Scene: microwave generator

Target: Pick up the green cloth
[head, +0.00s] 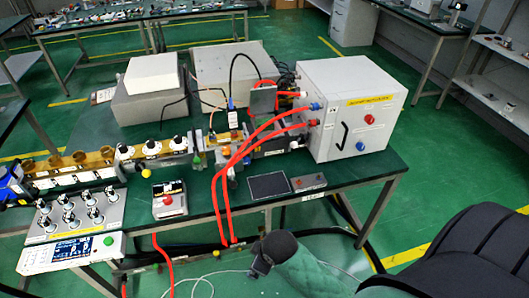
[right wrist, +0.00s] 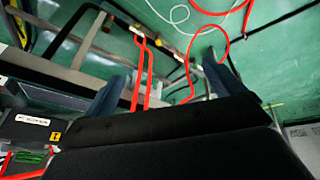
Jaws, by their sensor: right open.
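Nothing is between the fingers.
A dark green workbench (head: 370,172) carries a grey cabinet (head: 345,105), a panel of black knobs (head: 78,215) and other equipment. Red cables (head: 222,205) hang over its front edge. A black chair-like shape (head: 465,250) fills the lower right. Open green floor (head: 440,170) lies right of the bench.

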